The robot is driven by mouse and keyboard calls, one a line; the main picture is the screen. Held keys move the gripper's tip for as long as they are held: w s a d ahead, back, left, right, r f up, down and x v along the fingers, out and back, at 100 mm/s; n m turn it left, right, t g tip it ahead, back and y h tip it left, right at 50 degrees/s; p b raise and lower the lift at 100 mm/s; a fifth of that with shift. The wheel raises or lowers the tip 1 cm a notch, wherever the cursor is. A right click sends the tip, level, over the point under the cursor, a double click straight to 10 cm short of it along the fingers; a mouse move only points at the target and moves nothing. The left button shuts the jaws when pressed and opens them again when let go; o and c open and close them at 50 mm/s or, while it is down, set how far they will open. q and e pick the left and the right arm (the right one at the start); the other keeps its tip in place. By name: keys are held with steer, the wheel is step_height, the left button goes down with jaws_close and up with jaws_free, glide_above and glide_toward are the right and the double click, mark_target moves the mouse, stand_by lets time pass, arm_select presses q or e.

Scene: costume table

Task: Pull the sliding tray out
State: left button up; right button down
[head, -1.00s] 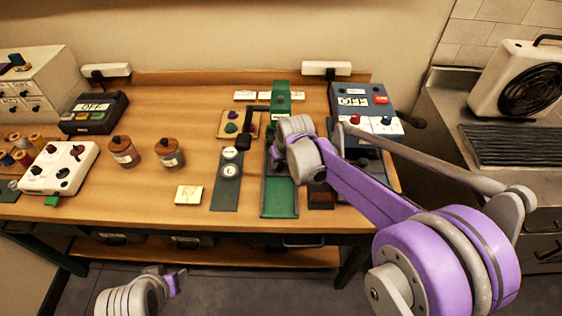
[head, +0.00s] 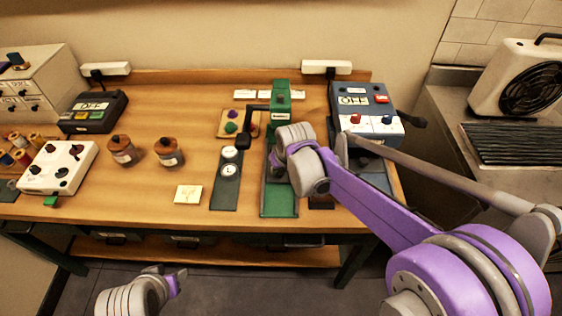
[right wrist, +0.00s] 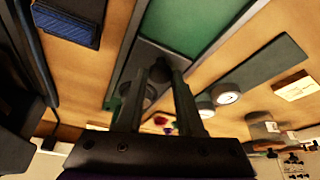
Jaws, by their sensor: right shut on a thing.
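The green press (head: 282,96) stands upright at the middle back of the workbench. Its long green base (head: 280,202) runs toward the front edge; the green bed also shows in the right wrist view (right wrist: 190,22). A grey metal plate (right wrist: 164,58), which looks like the sliding tray, lies across the bed. My right gripper (right wrist: 160,82) is shut on a dark round knob (right wrist: 151,92) at this plate. In the head view my right wrist hides the knob and most of the tray. My left gripper (head: 176,283) hangs in front of the bench, away from the press; its jaws are unclear.
A dark green strip with two round weights (head: 229,170) lies left of the press. The bench's front edge (head: 200,222) is close.

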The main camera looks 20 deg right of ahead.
steer(key=s+a, duration=0.1)
steer(key=s, duration=0.2)
steer(key=s+a, duration=0.1)
steer(key=s, duration=0.2)
steer(key=s+a, duration=0.1)
steer(key=s, duration=0.2)
steer(key=shift+s, duration=0.75)
steer(key=c, duration=0.8)
jaws_free()
steer(key=shift+s, duration=0.1)
steer(key=shift+o, duration=1.3)
steer(key=shift+s+a, duration=0.1)
